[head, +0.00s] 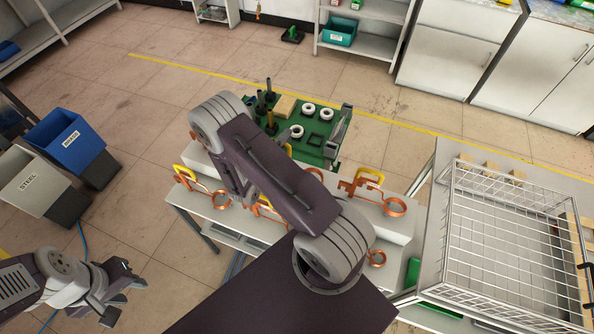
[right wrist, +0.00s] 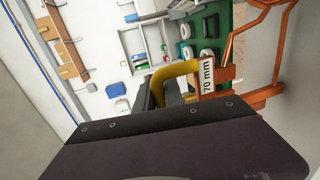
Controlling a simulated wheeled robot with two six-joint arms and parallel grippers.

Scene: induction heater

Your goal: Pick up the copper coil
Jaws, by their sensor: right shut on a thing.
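In the right wrist view, my right gripper (right wrist: 170,92) is shut on the yellow handle (right wrist: 178,74) of a copper coil (right wrist: 262,96) labelled "70 mm". Only part of this coil shows, at the right edge. In the head view my right arm covers the middle of the table and hides its gripper. Copper coils with yellow handles lie on the white table: one at the left (head: 208,192), one at the right (head: 378,196), and one partly hidden (head: 264,206). My left gripper (head: 128,284) looks open and empty, away from the table.
Behind the coils is a green board (head: 328,148) with white rings and dark posts. A wire basket (head: 515,245) stands on the table at the right. Blue (head: 68,146) and grey (head: 40,186) bins stand at the left. The floor between bins and table is clear.

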